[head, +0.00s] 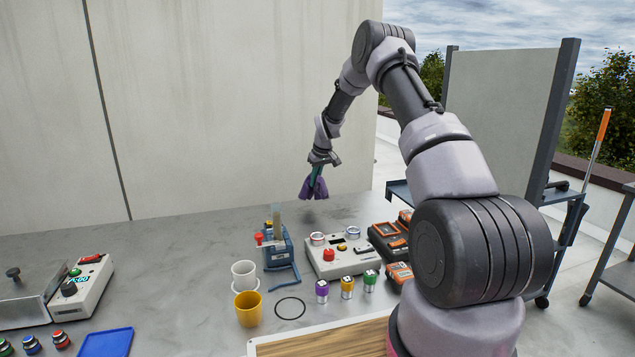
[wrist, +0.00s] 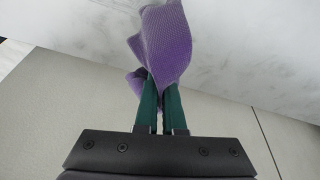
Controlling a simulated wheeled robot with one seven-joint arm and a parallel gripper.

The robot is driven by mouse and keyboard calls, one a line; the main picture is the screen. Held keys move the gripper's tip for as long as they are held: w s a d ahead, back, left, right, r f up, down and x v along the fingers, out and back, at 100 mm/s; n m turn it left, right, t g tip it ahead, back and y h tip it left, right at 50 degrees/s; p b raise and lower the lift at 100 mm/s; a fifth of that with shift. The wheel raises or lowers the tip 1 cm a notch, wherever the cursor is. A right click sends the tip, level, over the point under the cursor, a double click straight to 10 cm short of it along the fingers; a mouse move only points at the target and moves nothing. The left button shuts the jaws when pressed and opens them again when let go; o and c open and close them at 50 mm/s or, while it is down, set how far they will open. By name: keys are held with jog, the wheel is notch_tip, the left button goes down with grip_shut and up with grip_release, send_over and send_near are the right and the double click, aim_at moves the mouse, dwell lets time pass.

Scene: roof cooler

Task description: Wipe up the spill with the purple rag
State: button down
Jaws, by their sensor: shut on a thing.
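The purple rag (head: 314,188) hangs crumpled from my gripper (head: 318,172), above the far part of the grey table near the back wall. In the wrist view the rag (wrist: 163,45) is pinched between the tips of the green fingers (wrist: 160,95). It looks clear of the tabletop in the head view, though the exact gap is hard to judge. I cannot make out a spill on the table in either view; the marbled grey surface makes it hard to tell.
The table (head: 180,240) is clear at its back left. A wooden board (head: 320,343) lies in front.

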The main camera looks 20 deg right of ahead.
send_over(313, 212)
jog(key=shift+s+d+f, duration=0.1)
jog(key=shift+s+f, duration=0.05)
jog(key=shift+f, duration=1.3)
jog(key=shift+s+d+f, duration=0.1)
jog(key=shift+s+f, duration=0.05)
jog(key=shift+f, duration=1.3)
jog(key=shift+s+d+f, duration=0.1)
jog(key=shift+s+f, duration=0.05)
jog(key=shift+f, duration=1.3)
grip_release()
jog(key=shift+f, duration=0.1)
jog(key=shift+f, duration=1.05)
grip_shut()
